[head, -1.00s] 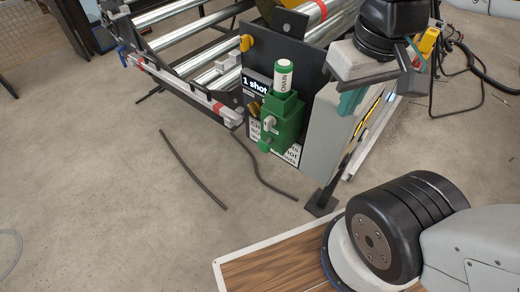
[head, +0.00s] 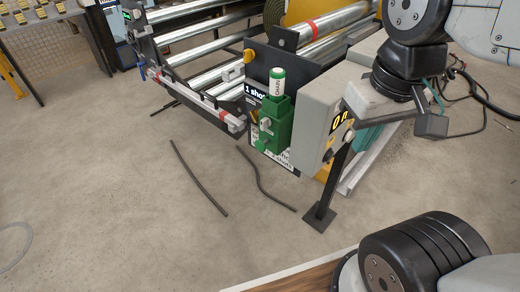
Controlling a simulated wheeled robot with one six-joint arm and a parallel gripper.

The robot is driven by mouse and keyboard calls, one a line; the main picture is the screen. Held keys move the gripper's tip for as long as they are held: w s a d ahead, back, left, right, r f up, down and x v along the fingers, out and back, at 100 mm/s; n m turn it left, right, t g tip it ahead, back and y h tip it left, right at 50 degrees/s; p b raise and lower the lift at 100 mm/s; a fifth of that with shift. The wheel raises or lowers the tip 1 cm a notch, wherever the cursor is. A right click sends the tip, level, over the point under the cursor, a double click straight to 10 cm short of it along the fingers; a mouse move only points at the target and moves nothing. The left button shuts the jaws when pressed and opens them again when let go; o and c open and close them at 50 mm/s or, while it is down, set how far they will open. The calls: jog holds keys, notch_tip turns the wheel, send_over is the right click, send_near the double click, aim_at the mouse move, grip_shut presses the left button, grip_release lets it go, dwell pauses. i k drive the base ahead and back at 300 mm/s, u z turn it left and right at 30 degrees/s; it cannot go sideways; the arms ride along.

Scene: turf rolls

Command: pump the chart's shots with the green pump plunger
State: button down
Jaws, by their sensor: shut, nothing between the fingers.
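The green pump (head: 275,125) is mounted on the dark end plate of the roller machine, in the middle of the head view. Its plunger (head: 277,83) stands upright on top, a white cylinder marked "CHAIN" with a green cap. A dark sign (head: 254,91) beside it reads "1 sho", the rest hidden by the pump. A white printed label lies partly hidden behind the pump.
Steel rollers (head: 200,56) extend behind. A wood-topped board edge shows below.

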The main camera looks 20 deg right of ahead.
aim_at(259, 145)
jog(key=u, duration=2.2)
jog(key=k, duration=1.65)
jog(key=z, duration=1.15)
